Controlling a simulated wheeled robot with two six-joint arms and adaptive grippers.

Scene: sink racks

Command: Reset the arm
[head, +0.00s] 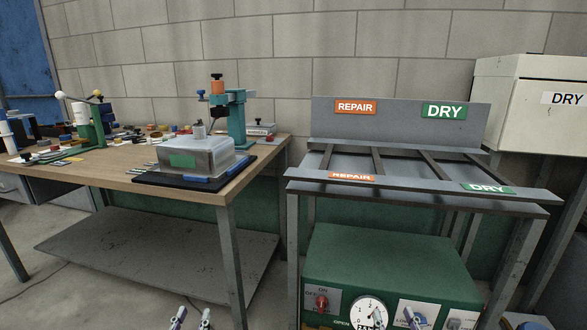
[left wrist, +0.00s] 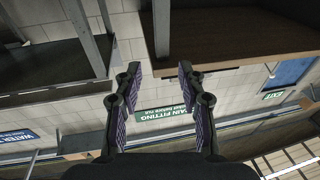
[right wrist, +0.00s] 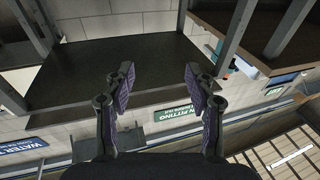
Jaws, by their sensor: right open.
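My left gripper (head: 191,318) shows only its fingertips at the bottom edge of the head view, in front of the workbench. In the left wrist view the left gripper (left wrist: 160,82) has its two fingers apart with nothing between them. My right gripper (head: 414,319) shows its fingertips at the bottom of the head view, in front of the green control box (head: 390,262). In the right wrist view the right gripper (right wrist: 160,85) is open and empty. Both grippers hang low, and most of both arms is out of view.
A wooden workbench (head: 105,180) on the left carries a metal box (head: 196,157), a teal press (head: 237,120) and small parts. A grey rack (head: 400,112) with REPAIR and DRY signs stands on the right, above the control box. A cream cabinet (head: 530,95) is at far right.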

